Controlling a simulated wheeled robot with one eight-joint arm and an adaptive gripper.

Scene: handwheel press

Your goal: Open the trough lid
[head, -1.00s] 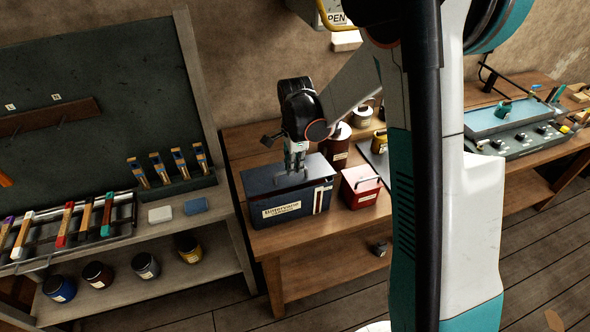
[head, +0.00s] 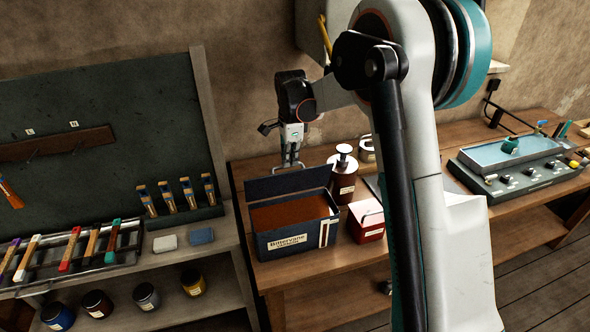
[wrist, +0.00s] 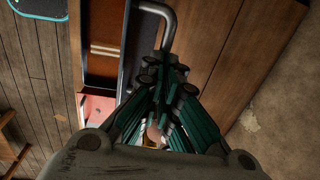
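The dark blue trough (head: 287,242) labelled "Bittervane" stands on the wooden bench, its reddish-brown inside showing. Its lid (head: 285,183) is raised, standing up along the back edge. My gripper (head: 290,157) is above the lid at its metal handle (head: 287,168). In the wrist view the handle (wrist: 166,22) runs down to my fingertips (wrist: 166,72), which are closed together around its end. The lid (wrist: 143,45) shows there as a dark strip beside the open trough (wrist: 99,45). The exact contact is partly hidden by the fingers.
A red box (head: 367,223) and a dark red pump bottle (head: 343,176) stand close to the right of the trough. A shelf unit with a brush rack (head: 178,203) and several jars is at left. A blue-topped tray station (head: 515,155) is at right.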

